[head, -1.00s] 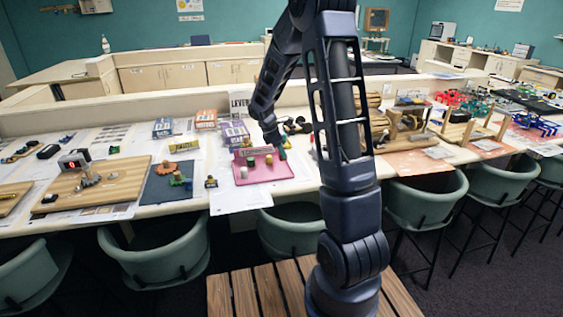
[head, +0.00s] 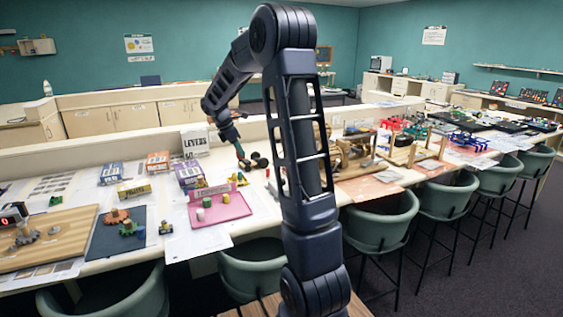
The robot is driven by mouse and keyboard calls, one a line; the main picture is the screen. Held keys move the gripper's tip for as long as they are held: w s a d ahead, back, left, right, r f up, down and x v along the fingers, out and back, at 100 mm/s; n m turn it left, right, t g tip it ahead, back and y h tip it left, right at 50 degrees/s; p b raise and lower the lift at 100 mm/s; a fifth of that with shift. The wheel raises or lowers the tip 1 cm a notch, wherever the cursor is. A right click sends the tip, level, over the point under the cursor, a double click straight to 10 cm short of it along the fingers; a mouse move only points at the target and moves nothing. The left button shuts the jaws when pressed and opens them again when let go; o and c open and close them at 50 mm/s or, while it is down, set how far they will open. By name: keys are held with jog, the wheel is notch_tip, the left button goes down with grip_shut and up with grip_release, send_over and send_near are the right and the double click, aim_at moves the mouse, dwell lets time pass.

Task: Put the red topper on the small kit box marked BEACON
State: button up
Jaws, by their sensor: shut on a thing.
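My gripper (head: 240,152) hangs from my arm above the table, behind and right of the pink tray (head: 222,210). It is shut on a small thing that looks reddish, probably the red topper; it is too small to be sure. Small kit boxes stand along the back: a blue-purple one (head: 112,173), an orange one (head: 157,160) and a blue-and-white stack (head: 190,176). Their lettering is too small to read, so I cannot tell which is marked BEACON. My gripper is apart from all of them.
The pink tray holds a sign and small green and white blocks. A dark mat (head: 108,240) with gears lies to its left. A LEVERS sign (head: 195,143) stands behind. Dark round objects (head: 258,160) sit near my gripper. Wooden models (head: 355,150) stand right; green chairs (head: 382,228) line the front.

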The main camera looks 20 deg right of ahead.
jog(key=w+d+r, duration=0.4)
jog(key=w+d, duration=0.8)
jog(key=d, duration=0.1)
jog(key=w+d+r, duration=0.1)
jog(key=w+d, duration=0.1)
jog(key=d, duration=0.8)
jog(key=w+d+r, duration=0.2)
jog(key=w+d, duration=0.1)
jog(key=d, duration=0.7)
jog(key=f, duration=1.9)
jog(key=shift+s+a+f, duration=0.1)
jog(key=shift+a+f, duration=0.1)
jog(key=shift+f, duration=0.15)
jog(key=shift+f, duration=0.1)
jog(key=o, duration=0.9)
jog(key=shift+o, duration=0.2)
